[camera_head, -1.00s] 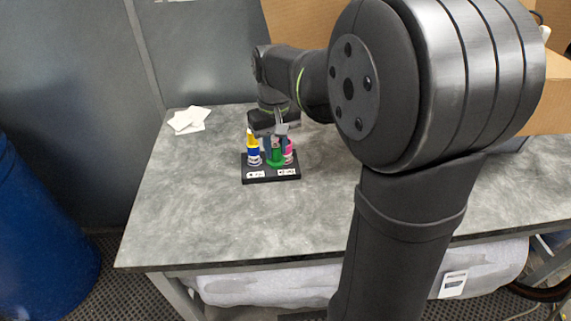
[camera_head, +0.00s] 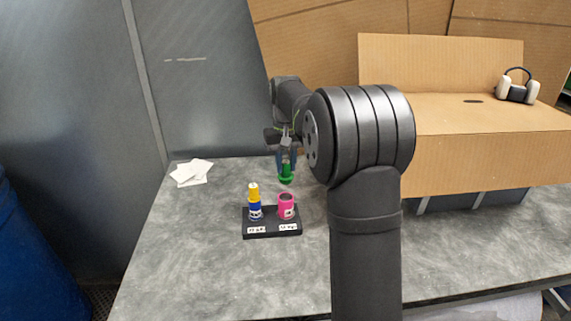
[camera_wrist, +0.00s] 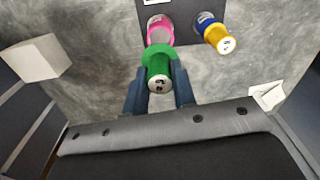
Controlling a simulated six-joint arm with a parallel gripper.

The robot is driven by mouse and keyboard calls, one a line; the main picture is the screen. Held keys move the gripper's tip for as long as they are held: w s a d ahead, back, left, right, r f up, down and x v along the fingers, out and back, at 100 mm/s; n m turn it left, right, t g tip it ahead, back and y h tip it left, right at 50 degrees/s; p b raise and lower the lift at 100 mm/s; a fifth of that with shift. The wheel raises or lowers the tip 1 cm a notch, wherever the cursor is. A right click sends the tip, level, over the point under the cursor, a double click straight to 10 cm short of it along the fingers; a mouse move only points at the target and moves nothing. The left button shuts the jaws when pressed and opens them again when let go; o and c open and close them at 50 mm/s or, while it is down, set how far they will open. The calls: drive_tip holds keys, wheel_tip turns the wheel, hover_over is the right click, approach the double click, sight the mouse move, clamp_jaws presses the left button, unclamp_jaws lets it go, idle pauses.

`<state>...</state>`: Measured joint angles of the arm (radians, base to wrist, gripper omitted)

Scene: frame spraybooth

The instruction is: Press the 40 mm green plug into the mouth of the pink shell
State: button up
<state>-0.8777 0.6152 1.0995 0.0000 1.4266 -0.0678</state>
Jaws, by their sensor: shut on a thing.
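The green plug (camera_head: 285,175) is held between the fingers of my gripper (camera_head: 286,160), above and behind the black stand. It also shows in the wrist view (camera_wrist: 158,68), where my gripper (camera_wrist: 158,92) is shut on it. The pink shell (camera_head: 286,207) stands upright on the right of the stand with its dark mouth open at the top. In the wrist view the pink shell (camera_wrist: 160,28) lies just beyond the plug, which hides part of it. The plug is apart from the shell in the head view.
A blue shell (camera_head: 255,211) with a yellow plug (camera_head: 253,191) in it stands on the left of the black stand (camera_head: 272,232). White papers (camera_head: 192,172) lie at the table's back left. A cardboard box (camera_head: 480,140) with a headset (camera_head: 517,87) stands at the right.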

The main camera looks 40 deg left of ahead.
sight(286, 183)
drive_tip(key=shift+f, duration=2.4)
drive_tip(key=shift+f, duration=1.3)
drive_tip(key=o, duration=1.1)
wheel_tip(286, 183, up, 17)
drive_tip(key=shift+r, duration=0.15)
wheel_tip(286, 183, down, 17)
drive_tip(key=shift+f, duration=0.2)
drive_tip(key=shift+r, duration=0.15)
